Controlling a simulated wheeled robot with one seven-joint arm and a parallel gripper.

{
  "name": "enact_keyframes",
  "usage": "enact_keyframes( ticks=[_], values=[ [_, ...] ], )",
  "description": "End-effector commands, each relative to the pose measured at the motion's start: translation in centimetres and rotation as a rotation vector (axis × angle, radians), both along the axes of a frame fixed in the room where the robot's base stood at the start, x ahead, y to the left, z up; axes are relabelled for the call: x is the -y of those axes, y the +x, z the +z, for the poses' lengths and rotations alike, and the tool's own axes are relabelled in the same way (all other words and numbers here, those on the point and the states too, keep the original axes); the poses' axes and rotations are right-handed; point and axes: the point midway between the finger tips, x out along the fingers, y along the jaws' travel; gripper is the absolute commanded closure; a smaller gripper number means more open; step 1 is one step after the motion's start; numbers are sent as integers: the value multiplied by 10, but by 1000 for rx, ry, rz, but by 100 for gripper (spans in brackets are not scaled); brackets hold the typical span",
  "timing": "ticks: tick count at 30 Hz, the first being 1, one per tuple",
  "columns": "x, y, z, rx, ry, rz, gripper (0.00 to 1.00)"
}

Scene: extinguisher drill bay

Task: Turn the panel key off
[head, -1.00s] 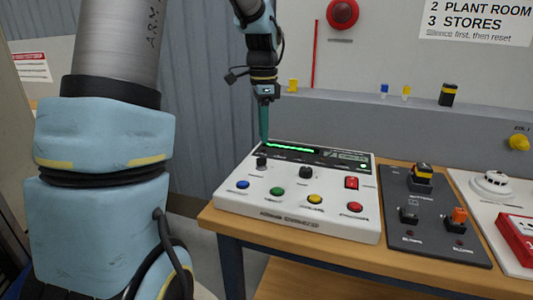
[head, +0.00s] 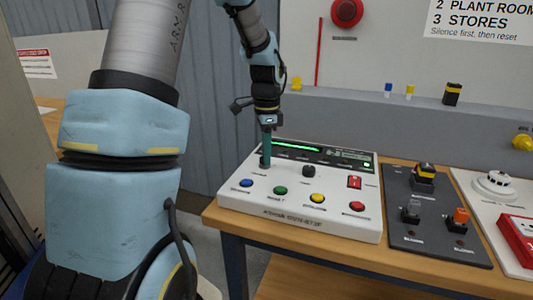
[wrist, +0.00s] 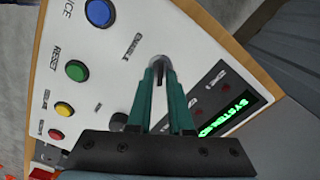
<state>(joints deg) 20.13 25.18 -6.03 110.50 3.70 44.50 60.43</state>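The white control panel (head: 300,205) lies on the wooden bench with a lit green display. The panel key switch (wrist: 158,62) is at the panel's upper left, showing as a grey round collar in the wrist view. My gripper (head: 266,160) points down with its teal fingertips at the key switch, one on each side of it in the wrist view. The fingers are close together and hide most of the key, so I cannot tell whether they grip it or which way it is turned.
A dark round knob (head: 309,171) sits right of the key. Blue (head: 246,183), green (head: 280,190), yellow (head: 317,199) and red (head: 357,206) buttons line the front. A red rocker switch (head: 354,182) is at the right. A dark switch board (head: 435,235) lies beside the panel.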

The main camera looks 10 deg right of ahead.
Motion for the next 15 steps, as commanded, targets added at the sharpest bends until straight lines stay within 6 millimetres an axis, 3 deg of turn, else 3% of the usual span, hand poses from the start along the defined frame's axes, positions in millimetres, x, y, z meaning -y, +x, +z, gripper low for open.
enact_keyframes(
  ticks=[4,15],
  values=[
    [0,0,0,0,0,0,100],
    [0,0,0,0,0,0,100]
  ],
)
